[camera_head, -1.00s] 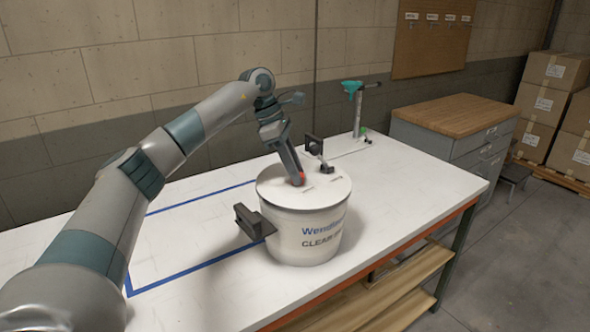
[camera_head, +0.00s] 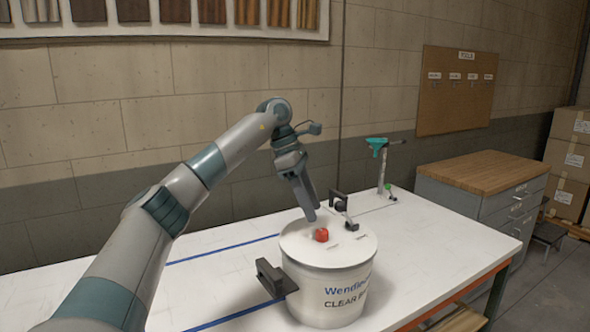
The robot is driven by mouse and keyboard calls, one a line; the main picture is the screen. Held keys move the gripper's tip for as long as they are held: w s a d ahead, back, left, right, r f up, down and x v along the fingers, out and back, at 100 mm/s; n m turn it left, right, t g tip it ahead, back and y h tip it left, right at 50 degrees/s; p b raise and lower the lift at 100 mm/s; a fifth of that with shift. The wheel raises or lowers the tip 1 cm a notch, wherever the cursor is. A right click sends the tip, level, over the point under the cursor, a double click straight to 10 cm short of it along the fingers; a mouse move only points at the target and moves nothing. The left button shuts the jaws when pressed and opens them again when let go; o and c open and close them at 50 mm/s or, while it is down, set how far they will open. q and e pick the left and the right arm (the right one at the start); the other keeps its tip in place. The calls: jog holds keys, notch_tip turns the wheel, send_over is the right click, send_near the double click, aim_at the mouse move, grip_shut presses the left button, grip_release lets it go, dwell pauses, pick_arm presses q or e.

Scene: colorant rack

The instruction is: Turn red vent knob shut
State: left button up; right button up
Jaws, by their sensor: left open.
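The red vent knob (camera_head: 321,235) sits on the lid of a white bucket (camera_head: 325,285) with blue "Wendle..." lettering. The knob is in full view, near the middle of the lid. My left gripper (camera_head: 310,216) hangs from the upper left with its fingers pointing down. Its tips are just above and left of the knob, apart from it. It is open and seen edge-on, so the gap between its fingers does not show. My right gripper is not in view.
Dark clamp-like brackets stand at the bucket's left side (camera_head: 274,279) and behind it (camera_head: 341,202). A teal-topped stand (camera_head: 381,165) is at the table's back. The white table (camera_head: 440,235) is clear to the right of the bucket. A wood-topped cabinet (camera_head: 485,172) stands beyond.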

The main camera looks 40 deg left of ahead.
pick_arm(q)
jog(key=v, duration=1.1)
jog(key=shift+b, duration=0.3)
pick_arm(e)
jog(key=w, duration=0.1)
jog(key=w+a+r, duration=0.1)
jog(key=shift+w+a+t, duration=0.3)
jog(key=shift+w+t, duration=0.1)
pick_arm(q)
jog(key=shift+f, duration=0.15)
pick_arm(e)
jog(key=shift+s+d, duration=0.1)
